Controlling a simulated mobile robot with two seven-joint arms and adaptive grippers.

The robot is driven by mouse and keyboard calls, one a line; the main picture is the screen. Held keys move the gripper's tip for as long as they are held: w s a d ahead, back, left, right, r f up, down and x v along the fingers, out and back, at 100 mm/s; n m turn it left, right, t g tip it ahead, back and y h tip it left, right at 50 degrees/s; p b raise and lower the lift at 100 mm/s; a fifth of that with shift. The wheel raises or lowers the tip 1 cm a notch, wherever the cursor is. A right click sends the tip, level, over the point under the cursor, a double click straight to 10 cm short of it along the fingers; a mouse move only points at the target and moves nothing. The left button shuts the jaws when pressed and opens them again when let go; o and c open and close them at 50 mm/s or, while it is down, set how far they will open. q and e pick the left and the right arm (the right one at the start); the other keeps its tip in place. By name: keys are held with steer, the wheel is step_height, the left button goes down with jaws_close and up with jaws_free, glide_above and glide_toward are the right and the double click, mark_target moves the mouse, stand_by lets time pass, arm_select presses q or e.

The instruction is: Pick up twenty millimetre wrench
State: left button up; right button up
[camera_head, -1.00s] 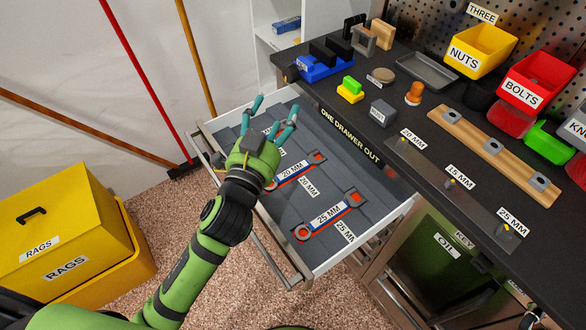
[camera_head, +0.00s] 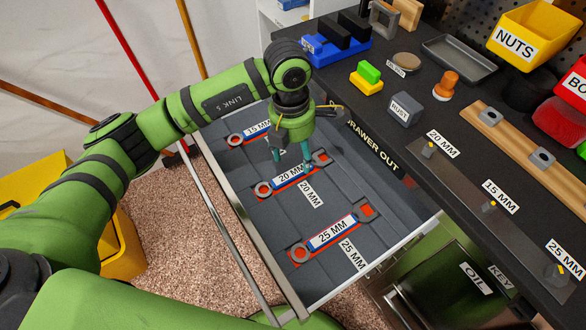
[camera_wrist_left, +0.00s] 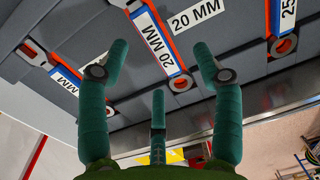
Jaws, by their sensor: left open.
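The 20 mm wrench (camera_head: 291,177) lies in its red-edged slot in the open drawer, between the other two wrenches. It carries a white "20 MM" label with blue edges. My left gripper (camera_head: 291,160) points down over it, open and empty. In the left wrist view the wrench (camera_wrist_left: 156,42) runs between the spread fingers of that gripper (camera_wrist_left: 162,55), and its ring end shows near the middle. I cannot tell how high the fingertips are above it. My right gripper is not in view.
The 15 mm wrench (camera_head: 235,140) lies farther back and the 25 mm wrench (camera_head: 330,232) nearer the front. The drawer's front rail (camera_head: 232,225) edges it on the left. The dark worktop (camera_head: 425,110) above the drawer on the right holds blocks, a tray and bins.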

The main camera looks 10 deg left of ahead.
mark_target(289, 172)
arm_select(q)
steer(key=shift+w+a+y, duration=0.3)
steer(key=shift+a+y, duration=0.1)
steer(key=shift+a, duration=0.35)
steer(key=shift+a+f, duration=0.15)
steer(key=shift+f, duration=0.2)
steer(key=f, duration=0.1)
steer(key=f+p, duration=0.1)
steer(key=f, duration=0.1)
steer(key=s+f+p, duration=0.1)
steer(key=f, duration=0.1)
steer(key=shift+f, duration=0.2)
steer(key=shift+w+f, duration=0.1)
steer(key=shift+f, duration=0.25)
jaws_close()
